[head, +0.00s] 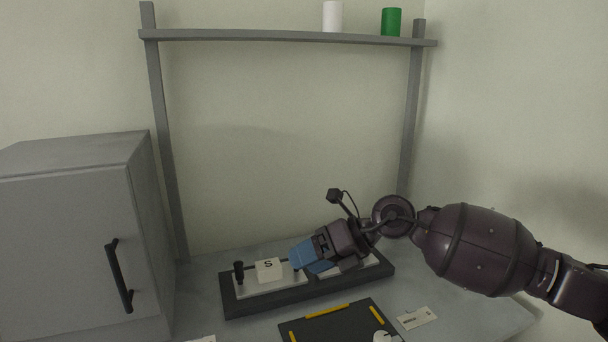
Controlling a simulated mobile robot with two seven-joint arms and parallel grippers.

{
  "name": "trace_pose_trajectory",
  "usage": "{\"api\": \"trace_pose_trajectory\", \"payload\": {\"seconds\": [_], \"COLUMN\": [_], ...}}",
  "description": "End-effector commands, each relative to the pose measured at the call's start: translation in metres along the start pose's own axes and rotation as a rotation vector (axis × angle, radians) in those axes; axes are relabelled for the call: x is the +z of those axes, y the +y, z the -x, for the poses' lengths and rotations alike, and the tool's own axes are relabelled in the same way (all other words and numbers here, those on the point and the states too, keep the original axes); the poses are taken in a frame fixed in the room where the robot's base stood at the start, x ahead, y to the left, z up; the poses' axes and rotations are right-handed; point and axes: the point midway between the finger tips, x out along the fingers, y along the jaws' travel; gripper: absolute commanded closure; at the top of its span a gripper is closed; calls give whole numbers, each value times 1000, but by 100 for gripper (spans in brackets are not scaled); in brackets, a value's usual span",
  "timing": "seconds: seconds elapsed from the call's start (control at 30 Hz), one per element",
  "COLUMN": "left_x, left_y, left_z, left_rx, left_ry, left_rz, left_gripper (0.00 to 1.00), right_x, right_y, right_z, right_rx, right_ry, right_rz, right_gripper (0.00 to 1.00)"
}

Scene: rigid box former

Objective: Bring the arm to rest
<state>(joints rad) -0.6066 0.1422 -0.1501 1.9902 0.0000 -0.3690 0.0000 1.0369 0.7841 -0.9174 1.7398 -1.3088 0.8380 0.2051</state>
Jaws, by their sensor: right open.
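My right gripper (306,256) reaches in from the right, its blue fingers low over the middle of a dark tray-like fixture (288,296). It is open. A white block marked "S" (268,270) sits on the fixture's left white plate, just left of the fingers. I cannot tell whether the fingers touch anything, as the gripper hides what lies behind it. My left gripper is not in view.
A black knob (239,271) stands at the fixture's left end. In front lie a dark mat with yellow strips (328,310) and a white label (417,317). A grey cabinet (75,240) stands left. An overhead shelf (290,37) holds white (333,16) and green (391,21) cylinders.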

Motion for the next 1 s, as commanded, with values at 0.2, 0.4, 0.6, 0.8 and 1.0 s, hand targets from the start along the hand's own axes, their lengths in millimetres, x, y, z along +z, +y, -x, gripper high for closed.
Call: {"api": "trace_pose_trajectory", "payload": {"seconds": [0.2, 0.4, 0.6, 0.8, 1.0], "left_x": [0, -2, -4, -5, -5], "left_y": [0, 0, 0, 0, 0], "left_z": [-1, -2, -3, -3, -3], "left_rx": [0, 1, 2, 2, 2], "left_ry": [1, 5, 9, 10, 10], "left_rz": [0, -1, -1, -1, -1], "left_gripper": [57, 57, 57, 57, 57], "right_x": [28, 35, 11, -44, -120], "right_y": [49, 31, -24, -87, -140], "right_z": [1, 26, 46, 55, 57], "right_rx": [404, 652, 772, 821, 835], "right_ry": [-353, -666, -906, -1092, -1236], "right_rz": [-271, -652, -1045, -1427, -1775], "right_gripper": [35, 35, 35, 35, 35]}}
